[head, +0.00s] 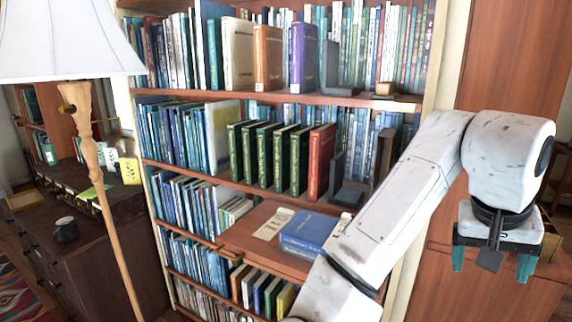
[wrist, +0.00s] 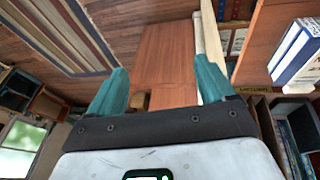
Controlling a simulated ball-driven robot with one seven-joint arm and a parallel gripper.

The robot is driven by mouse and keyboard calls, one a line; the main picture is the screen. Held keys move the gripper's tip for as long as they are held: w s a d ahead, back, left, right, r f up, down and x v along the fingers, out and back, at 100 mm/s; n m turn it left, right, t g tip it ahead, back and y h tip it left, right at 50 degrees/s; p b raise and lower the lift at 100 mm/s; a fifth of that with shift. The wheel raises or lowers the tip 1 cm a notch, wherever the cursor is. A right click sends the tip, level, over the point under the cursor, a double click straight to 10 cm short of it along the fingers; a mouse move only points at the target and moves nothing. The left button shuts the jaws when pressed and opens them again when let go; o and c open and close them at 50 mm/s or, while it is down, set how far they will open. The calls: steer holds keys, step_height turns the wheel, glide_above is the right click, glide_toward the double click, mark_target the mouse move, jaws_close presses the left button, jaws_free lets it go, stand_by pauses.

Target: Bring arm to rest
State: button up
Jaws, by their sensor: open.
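My gripper (head: 491,266) hangs at the right side of the head view, pointing down, in front of a reddish-brown wooden panel. Its two teal fingers are spread apart with nothing between them. My white arm rises from the bottom middle and bends over at the upper right. In the wrist view my gripper (wrist: 160,88) also shows open and empty, with a wooden panel (wrist: 166,55) beyond the fingers. The fingers touch nothing that I can see.
A bookcase (head: 275,97) full of books fills the middle. A blue book (head: 310,229) lies on its pull-out shelf, partly behind my arm. A floor lamp (head: 65,40) stands at left before a dark cabinet (head: 95,250). A patterned rug (head: 22,285) lies at lower left.

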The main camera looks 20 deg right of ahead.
step_height(320, 180, down, 20)
steer(key=n+t+h, duration=0.3)
steer(key=n, duration=0.4)
steer(key=s+a+f+n+g+y, duration=0.2)
steer(key=s+a+f+y, duration=0.4)
steer(key=s+a+f, duration=0.8)
step_height(320, 180, down, 4)
steer(key=a+n, duration=0.1)
steer(key=a, duration=0.1)
steer(key=shift+s+a+y, duration=0.35)
steer(key=shift+a+y, duration=0.05)
